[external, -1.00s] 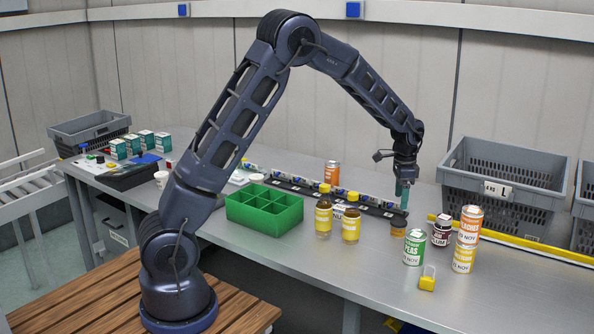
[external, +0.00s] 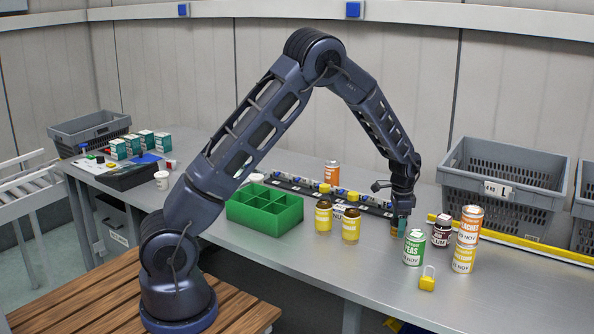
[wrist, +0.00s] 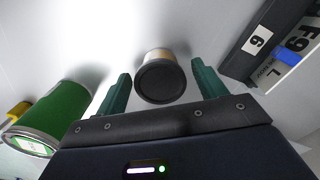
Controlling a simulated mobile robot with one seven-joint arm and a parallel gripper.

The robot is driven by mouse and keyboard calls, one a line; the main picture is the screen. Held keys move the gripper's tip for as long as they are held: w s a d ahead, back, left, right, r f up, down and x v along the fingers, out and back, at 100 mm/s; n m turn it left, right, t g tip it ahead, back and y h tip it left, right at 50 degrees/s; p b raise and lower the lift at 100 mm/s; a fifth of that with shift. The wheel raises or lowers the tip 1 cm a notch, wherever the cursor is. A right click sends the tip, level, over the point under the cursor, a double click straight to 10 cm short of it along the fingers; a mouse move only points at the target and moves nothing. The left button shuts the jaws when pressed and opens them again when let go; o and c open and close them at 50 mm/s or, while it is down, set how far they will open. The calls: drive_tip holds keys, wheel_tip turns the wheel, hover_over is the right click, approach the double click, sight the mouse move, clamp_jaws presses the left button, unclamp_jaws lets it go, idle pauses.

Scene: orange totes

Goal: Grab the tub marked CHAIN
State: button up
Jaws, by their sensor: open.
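A small round tub (wrist: 161,80) with a dark lid and a pale, tan side stands on the bench between my two green fingers in the wrist view. No CHAIN marking can be read on it from here. In the external view the tub (external: 395,232) is mostly hidden by my gripper (external: 401,222), which points down at it. My gripper (wrist: 161,72) is open in the wrist view, with one finger on each side of the tub and a visible gap on both sides.
A green PEAS can (external: 414,248) stands close by on the right, with a dark jar (external: 441,233) and stacked cans (external: 465,240) beyond. A dark rail (wrist: 257,40) lies near my right finger.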

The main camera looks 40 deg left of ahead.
drive_tip(key=shift+f, duration=0.25)
drive_tip(key=c, duration=0.9)
drive_tip(key=shift+r, duration=0.1)
drive_tip(key=shift+c, duration=0.2)
